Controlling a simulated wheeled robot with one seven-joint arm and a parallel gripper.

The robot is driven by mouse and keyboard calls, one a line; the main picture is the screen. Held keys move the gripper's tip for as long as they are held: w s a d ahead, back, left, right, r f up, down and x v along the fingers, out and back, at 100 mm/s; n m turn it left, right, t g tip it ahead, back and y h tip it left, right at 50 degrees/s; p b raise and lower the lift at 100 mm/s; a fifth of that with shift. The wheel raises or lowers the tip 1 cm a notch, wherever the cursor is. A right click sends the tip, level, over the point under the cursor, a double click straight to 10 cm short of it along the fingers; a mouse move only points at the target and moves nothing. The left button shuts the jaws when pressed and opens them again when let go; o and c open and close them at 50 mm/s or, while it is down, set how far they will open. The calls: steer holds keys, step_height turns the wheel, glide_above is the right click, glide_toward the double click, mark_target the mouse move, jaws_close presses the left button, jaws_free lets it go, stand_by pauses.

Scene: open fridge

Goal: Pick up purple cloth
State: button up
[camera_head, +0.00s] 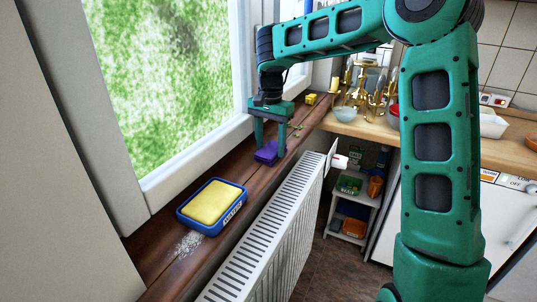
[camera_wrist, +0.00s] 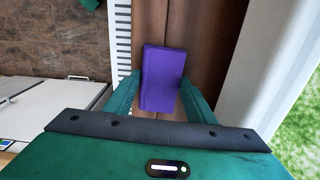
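The purple cloth (camera_head: 267,152) is a small folded block on the brown wooden window sill. In the wrist view the cloth (camera_wrist: 162,78) lies between the two green fingers and reaches beyond their tips. My gripper (camera_head: 269,146) points down over the sill with its fingers on either side of the cloth. In the wrist view the fingers of my gripper (camera_wrist: 162,88) stand apart, with a small gap visible beside the cloth on the right. I cannot tell whether the fingertips touch the cloth.
A blue tray with a yellow sponge (camera_head: 210,203) sits nearer on the sill (camera_head: 150,245), beside white powder (camera_head: 188,243). A small yellow object (camera_head: 310,99) lies farther along. The window is left of the sill; a white radiator (camera_head: 265,240) is right. A bowl (camera_head: 345,115) stands on the counter.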

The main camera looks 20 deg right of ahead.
mark_target(270, 149)
steer(key=shift+r, duration=0.1)
step_height(270, 149, up, 4)
steer(key=shift+r, duration=0.15)
steer(key=s+a+r, duration=0.2)
steer(key=s, duration=0.1)
steer(key=s+a+r, duration=0.2)
steer(key=a, duration=0.1)
steer(key=s+a+r, duration=0.2)
steer(key=s, duration=0.1)
steer(key=shift+s+a+r, duration=0.25)
steer(key=shift+s+a, duration=0.05)
steer(key=shift+a, duration=0.1)
steer(key=o, duration=0.4)
steer(key=c, duration=0.3)
